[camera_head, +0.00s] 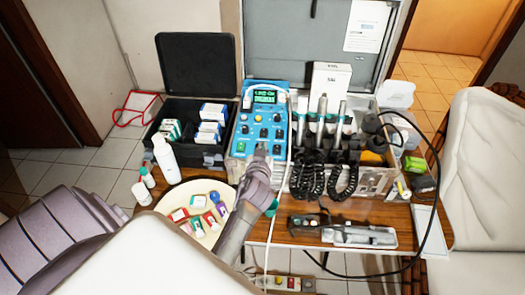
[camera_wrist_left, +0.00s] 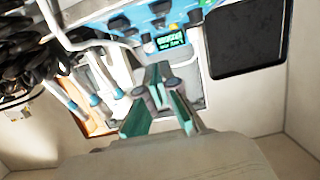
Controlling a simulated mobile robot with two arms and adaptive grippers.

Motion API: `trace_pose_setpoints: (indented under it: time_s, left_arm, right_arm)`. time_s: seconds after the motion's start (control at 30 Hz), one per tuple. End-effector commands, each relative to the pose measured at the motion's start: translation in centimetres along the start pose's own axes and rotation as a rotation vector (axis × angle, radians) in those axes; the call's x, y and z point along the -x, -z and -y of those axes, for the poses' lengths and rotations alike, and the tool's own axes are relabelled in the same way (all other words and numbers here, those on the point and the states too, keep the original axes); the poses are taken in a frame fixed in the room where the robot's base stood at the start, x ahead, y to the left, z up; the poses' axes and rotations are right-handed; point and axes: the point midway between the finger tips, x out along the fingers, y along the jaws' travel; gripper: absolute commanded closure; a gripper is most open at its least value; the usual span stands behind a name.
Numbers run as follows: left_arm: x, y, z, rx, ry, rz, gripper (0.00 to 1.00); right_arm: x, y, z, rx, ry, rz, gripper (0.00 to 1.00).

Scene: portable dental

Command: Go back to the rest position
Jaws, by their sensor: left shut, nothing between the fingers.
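My left gripper (camera_head: 261,150) is in front of the blue control unit (camera_head: 240,143), over its lower right part. Its fingers look closed together with nothing between them. In the left wrist view the left gripper (camera_wrist_left: 157,80) shows its dark fingers and green linkages, with the blue unit (camera_wrist_left: 150,20) and its lit display behind. I cannot tell whether the fingertips touch the panel. My right gripper is not in view.
A round cream tray (camera_head: 177,199) with small boxes is left of my left forearm. A black case (camera_head: 207,157) stands behind it. Handpieces with coiled cords (camera_head: 310,180) are to the right. A metal tray (camera_head: 357,236) lies at the front. A cable loops over the right side.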

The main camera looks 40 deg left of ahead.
Motion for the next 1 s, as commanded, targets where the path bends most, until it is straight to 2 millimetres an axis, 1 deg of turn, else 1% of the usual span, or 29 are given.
trace_pose_setpoints:
  time_s: [0.17, 0.3, 0.37, 0.47, 0.63, 0.73, 0.77, 0.87, 0.97, 1.0]
  left_arm:
    - [-0.1, 0.1, 0.1, 0.0, -0.001, 0.0, 1.0]
    - [-0.1, 0.1, 0.1, 0.0, 0.0, 0.0, 1.0]
    - [-0.1, 0.1, 0.1, 0.0, 0.0, 0.0, 1.0]
    - [-0.1, 0.1, 0.1, 0.0, 0.0, 0.0, 1.0]
    - [-0.1, 0.0, 0.1, 0.0, 0.0, 0.001, 1.0]
    - [0.6, -0.4, 0.5, -0.011, 0.007, 0.027, 1.0]
    - [1.1, -0.8, 0.8, -0.019, 0.011, 0.046, 1.0]
    - [4.0, -2.6, 1.9, -0.066, 0.015, 0.162, 1.0]
    - [8.8, -5.5, 2.4, -0.146, -0.031, 0.345, 1.0]
    - [10.8, -6.5, 2.3, -0.182, -0.062, 0.417, 1.0]
  right_arm:
    - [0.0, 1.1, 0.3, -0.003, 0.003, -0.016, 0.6]
    - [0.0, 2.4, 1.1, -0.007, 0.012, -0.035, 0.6]
    - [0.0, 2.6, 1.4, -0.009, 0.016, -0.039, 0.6]
    - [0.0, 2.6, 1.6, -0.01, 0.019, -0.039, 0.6]
    - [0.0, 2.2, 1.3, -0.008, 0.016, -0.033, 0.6]
    - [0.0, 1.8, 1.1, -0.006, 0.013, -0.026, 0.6]
    - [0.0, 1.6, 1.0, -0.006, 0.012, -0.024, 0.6]
    - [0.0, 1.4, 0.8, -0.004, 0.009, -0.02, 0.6]
    - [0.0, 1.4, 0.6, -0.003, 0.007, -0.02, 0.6]
    - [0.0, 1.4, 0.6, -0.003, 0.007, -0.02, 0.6]
